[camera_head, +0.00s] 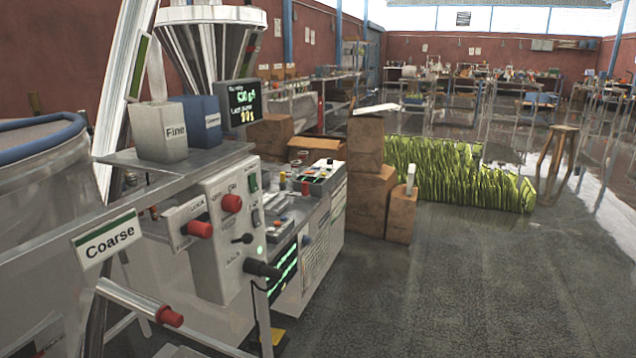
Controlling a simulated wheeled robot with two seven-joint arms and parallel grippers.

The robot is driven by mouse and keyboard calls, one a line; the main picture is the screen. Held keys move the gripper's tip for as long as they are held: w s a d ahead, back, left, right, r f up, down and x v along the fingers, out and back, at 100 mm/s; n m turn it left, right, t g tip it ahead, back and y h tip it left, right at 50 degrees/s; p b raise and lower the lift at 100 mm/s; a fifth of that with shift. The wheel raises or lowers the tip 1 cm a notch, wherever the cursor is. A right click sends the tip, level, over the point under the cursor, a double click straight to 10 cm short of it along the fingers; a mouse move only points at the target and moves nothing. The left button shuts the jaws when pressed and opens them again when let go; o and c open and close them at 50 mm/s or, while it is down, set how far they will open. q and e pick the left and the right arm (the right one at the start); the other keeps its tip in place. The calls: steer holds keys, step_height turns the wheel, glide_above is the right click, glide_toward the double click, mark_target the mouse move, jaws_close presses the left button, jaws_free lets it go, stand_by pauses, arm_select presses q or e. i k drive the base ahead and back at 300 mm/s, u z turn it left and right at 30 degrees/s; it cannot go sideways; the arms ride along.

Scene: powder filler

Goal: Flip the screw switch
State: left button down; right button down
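A light grey control box (225,240) is fixed to the front of the filler at centre left. Its right-hand side carries a green rocker switch (253,182) with a dark rocker switch (256,217) below it. A red knob (232,203), a small black lever (242,239), a green light (259,250) and a thick black knob (263,269) are on the box. Another red knob (201,230) sits on a plate at its left. The small labels are too blurred to tell which one is the screw switch. Neither of my grippers is in view.
A "Coarse" sign (108,240) and a red-tipped handle (168,317) stick out at lower left. Cardboard boxes (370,190) stand behind the machine. The floor (430,290) at right is clear.

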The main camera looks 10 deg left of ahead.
mark_target(253, 186)
steer(key=u, duration=0.25)
steer(key=i, duration=1.05)
steer(key=u, duration=1.05)
steer(key=i, duration=0.3)
steer(key=u, duration=0.15)
